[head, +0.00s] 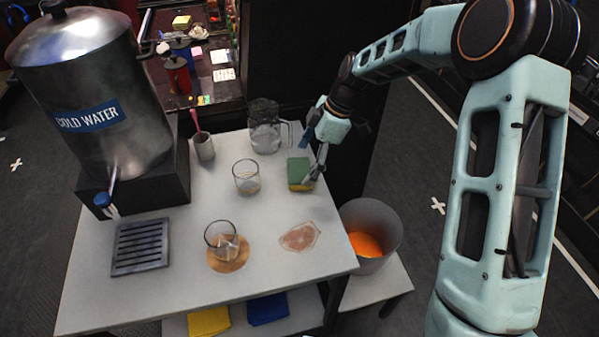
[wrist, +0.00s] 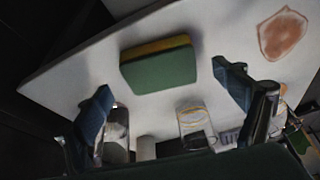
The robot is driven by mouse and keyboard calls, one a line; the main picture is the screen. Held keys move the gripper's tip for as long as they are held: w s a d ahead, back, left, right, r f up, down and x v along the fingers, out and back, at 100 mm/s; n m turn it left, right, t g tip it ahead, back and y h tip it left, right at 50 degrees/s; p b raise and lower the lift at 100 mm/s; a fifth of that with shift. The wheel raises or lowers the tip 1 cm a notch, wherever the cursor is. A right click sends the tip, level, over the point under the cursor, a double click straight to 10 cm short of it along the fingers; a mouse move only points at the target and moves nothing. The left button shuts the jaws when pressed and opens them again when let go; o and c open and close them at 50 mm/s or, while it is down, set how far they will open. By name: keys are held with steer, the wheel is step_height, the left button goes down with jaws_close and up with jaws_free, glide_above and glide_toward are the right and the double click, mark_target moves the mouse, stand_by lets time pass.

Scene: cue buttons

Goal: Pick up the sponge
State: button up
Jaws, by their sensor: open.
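The sponge (head: 299,173), green on one face and yellow on the other, lies on the white table (head: 180,290) near its right edge. In the wrist view the sponge (wrist: 160,70) lies ahead of the fingertips, its green side facing the camera. My gripper (head: 318,160) is just right of the sponge and above the table edge in the head view. In the wrist view my gripper (wrist: 162,82) has its two blue fingers wide apart, with nothing held. Whether a finger touches the sponge cannot be told.
A glass pitcher (head: 265,128) stands behind the sponge, a glass (head: 246,178) to its left. Another glass (head: 221,238) stands on a round coaster. A pinkish stain (head: 300,237) lies in front. A grey bin (head: 371,232) stands right of the table, a water dispenser (head: 95,95) at left.

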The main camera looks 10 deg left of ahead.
steer(key=shift+x, duration=1.35)
steer(key=c, duration=0.8)
steer(key=shift+r, duration=0.2)
steer(key=shift+r, duration=0.3)
step_height(320, 180, up, 2)
steer(key=shift+w+r, duration=0.1)
steer(key=s+d+r+b, duration=0.1)
steer(key=s+d+r, duration=0.5)
steer(key=s+r, duration=0.4)
steer(key=shift+s, duration=1.4)
